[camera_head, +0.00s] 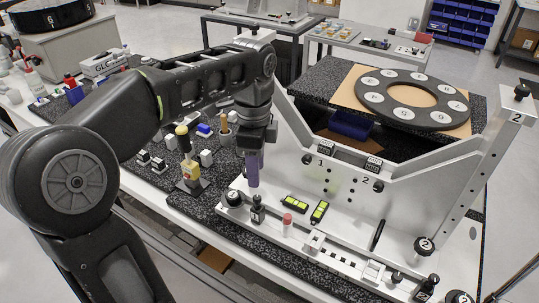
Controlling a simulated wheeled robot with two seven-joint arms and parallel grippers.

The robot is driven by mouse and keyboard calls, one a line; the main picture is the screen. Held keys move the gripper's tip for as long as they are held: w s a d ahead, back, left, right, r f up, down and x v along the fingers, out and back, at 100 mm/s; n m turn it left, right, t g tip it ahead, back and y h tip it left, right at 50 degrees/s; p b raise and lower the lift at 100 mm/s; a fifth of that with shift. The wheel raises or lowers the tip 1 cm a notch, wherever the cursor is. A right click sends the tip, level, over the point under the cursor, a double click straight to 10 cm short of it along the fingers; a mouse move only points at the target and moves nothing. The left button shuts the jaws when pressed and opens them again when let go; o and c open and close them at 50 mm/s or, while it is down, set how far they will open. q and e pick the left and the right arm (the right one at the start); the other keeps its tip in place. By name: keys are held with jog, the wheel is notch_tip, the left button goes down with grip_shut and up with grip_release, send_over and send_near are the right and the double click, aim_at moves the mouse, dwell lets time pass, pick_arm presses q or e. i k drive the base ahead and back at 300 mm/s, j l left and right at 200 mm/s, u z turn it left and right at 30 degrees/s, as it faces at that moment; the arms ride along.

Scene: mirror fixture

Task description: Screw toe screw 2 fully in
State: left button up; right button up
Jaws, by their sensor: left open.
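The silver mirror fixture (330,215) stands on the dark speckled bench top, with a long base bar along its front. A black round knob with a pale number disc (233,197) sits at the bar's left end. Another black knob with a disc that reads like 2 (424,244) sits at the right foot of the frame. I cannot tell for certain which is toe screw 2, or how deep either sits. My left gripper (252,178) points down above the bar's left end, apart from the knobs. It is open; a purple part shows at its tip. My right gripper is out of view.
A black ring with round pale discs (415,97) lies on a brown board behind the fixture. Yellow-green levels (320,211) and a red-capped piece (288,221) are near the front bar.

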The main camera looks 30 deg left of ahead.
aim_at(433, 278)
jog(key=k, duration=1)
